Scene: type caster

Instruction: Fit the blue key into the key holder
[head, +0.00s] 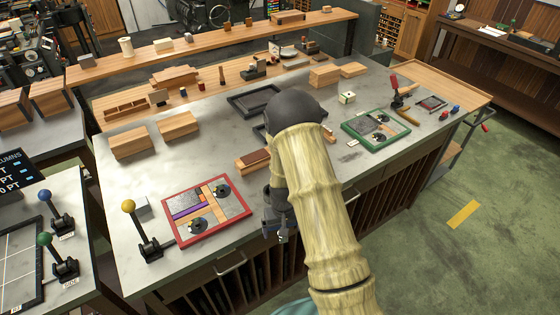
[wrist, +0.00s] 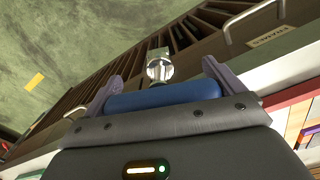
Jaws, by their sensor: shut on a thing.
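My gripper (wrist: 163,90) is shut on the blue key; its two grey fingers stand at either end of the blue handle (wrist: 165,96). A shiny metal part (wrist: 160,69) shows beyond the handle. In the head view my gripper (head: 278,228) hangs at the front edge of the grey-topped table, right of the red frame; the key is too small and shaded to make out there. I cannot tell for sure which thing is the key holder; a stand with a red handle (head: 394,81) is at the table's right, behind the green frame.
The red frame (head: 246,212) with blocks and dark discs lies left of my gripper. The green frame (head: 350,130) lies to the right. Levers with yellow (head: 128,206), blue and green knobs stand at the left. My arm covers the table's middle. A drawer handle (head: 231,265) juts below the edge.

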